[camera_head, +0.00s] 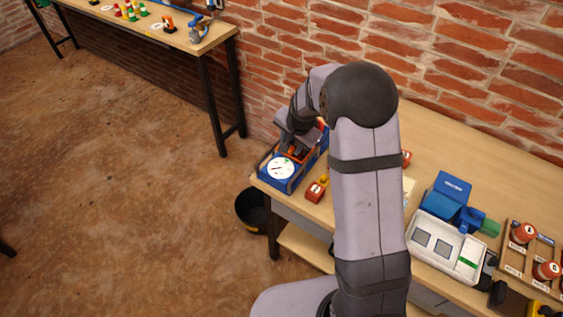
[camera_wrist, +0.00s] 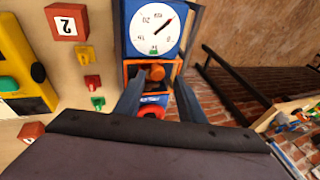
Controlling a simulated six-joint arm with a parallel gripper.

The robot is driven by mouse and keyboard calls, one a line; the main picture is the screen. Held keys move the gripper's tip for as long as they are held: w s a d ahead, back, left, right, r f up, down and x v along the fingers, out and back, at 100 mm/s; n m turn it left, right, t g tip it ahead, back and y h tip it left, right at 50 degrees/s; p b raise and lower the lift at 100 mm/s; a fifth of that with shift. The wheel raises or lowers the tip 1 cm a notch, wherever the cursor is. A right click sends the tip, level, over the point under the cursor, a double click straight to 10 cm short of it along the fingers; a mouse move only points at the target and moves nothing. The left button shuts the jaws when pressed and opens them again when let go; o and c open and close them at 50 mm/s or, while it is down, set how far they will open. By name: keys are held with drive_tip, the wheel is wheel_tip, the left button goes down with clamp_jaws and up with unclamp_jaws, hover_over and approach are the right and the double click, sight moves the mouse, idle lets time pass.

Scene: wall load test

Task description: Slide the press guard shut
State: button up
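The blue press (camera_head: 278,168) with a round white dial (camera_head: 281,169) stands at the left end of the workbench. In the wrist view its dial (camera_wrist: 155,27) is at the top, with an orange-edged section (camera_wrist: 132,66) below it. That section has a dark opening with an orange knob (camera_wrist: 156,73) in it. I cannot tell for sure which part is the sliding guard. My gripper (camera_wrist: 157,88) is open, its two fingers apart on either side of the orange section; contact is unclear. In the head view my gripper (camera_head: 288,146) is over the press, partly hidden by my arm.
A yellow-and-black device (camera_wrist: 22,70) is farther left. In the head view a black bucket (camera_head: 251,211) stands below, and a white tray (camera_head: 447,246) sits at the right.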

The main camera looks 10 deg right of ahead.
drive_tip(key=shift+r+p, duration=1.7)
drive_tip(key=shift+r, duration=0.8)
drive_tip(key=s+f+n+g, duration=0.1)
drive_tip(key=s, duration=0.1)
drive_tip(key=s+f+n+g, duration=0.1)
drive_tip(key=s+n, duration=0.1)
drive_tip(key=s, duration=0.1)
drive_tip(key=s+f+n, duration=0.1)
drive_tip(key=s+n, duration=0.1)
drive_tip(key=shift+s+a+f+g, duration=0.1)
drive_tip(key=shift+s+f+g, duration=0.1)
drive_tip(key=shift+f+g, duration=0.2)
drive_tip(key=s+r+n+g, duration=0.3)
drive_tip(key=s+n+g, duration=0.1)
drive_tip(key=s, duration=2)
drive_tip(key=shift+w+r+t, duration=0.25)
drive_tip(key=shift+r+t, duration=0.1)
drive_tip(key=shift+r, duration=0.5)
drive_tip(key=shift+w+r+t, duration=0.2)
drive_tip(key=shift+r+t, duration=0.2)
drive_tip(key=shift+r, duration=0.4)
drive_tip(key=shift+w+r+t, duration=0.25)
drive_tip(key=shift+r+t, duration=0.1)
drive_tip(key=shift+r, duration=0.5)
